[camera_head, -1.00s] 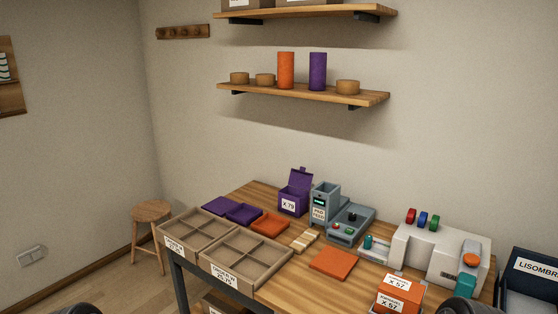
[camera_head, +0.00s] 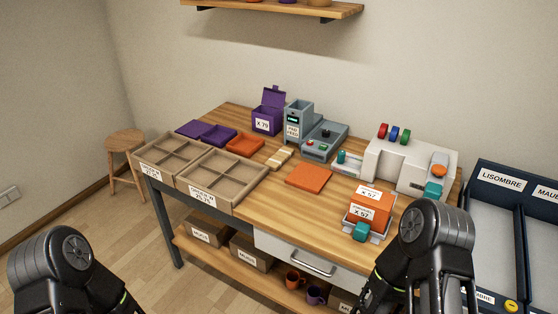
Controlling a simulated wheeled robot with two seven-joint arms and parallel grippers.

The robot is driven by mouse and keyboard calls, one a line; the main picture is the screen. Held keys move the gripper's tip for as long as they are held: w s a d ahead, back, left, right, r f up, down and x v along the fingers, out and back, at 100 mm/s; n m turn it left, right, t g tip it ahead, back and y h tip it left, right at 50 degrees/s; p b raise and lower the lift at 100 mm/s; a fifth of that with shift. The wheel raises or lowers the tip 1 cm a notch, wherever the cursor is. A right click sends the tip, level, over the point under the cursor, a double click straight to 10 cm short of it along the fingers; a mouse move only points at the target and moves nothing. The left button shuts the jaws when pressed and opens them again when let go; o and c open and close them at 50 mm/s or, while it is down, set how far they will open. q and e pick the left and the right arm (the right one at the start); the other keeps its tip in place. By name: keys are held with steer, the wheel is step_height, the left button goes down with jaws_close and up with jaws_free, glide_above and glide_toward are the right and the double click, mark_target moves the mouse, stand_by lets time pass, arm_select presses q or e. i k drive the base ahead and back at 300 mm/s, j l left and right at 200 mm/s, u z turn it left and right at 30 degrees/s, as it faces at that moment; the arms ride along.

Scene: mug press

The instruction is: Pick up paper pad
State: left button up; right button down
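No object is plainly marked as the paper pad. Several thin cream strips or pads (camera_head: 279,158) lie on the wooden table, left of a flat orange square (camera_head: 308,176). A grey feeder (camera_head: 298,121) with a small screen and a label stands behind them. Both my arms show only as black links at the bottom of the view, left and right. Neither gripper's fingers are in view. My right arm's link overlaps the table's front right edge in the picture.
Sectioned cardboard trays (camera_head: 222,179) stand at the table's left. A purple box (camera_head: 268,114) and a grey button unit (camera_head: 324,140) stand behind. A white press (camera_head: 409,160) and orange box (camera_head: 371,206) stand at right. A dark blue rack (camera_head: 480,215) stands beside the table.

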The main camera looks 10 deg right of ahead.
mark_target(274, 162)
steer(key=z, duration=0.8)
steer(key=j+z, duration=1.25)
steer(key=z, duration=0.2)
steer(key=k+j, duration=0.15)
steer(key=j, duration=0.2)
steer(key=k+j+z, duration=0.1)
steer(key=j, duration=0.25)
steer(key=k+j, duration=0.2)
steer(key=j, duration=0.15)
steer(key=k+j+z, duration=0.15)
steer(key=j, duration=0.15)
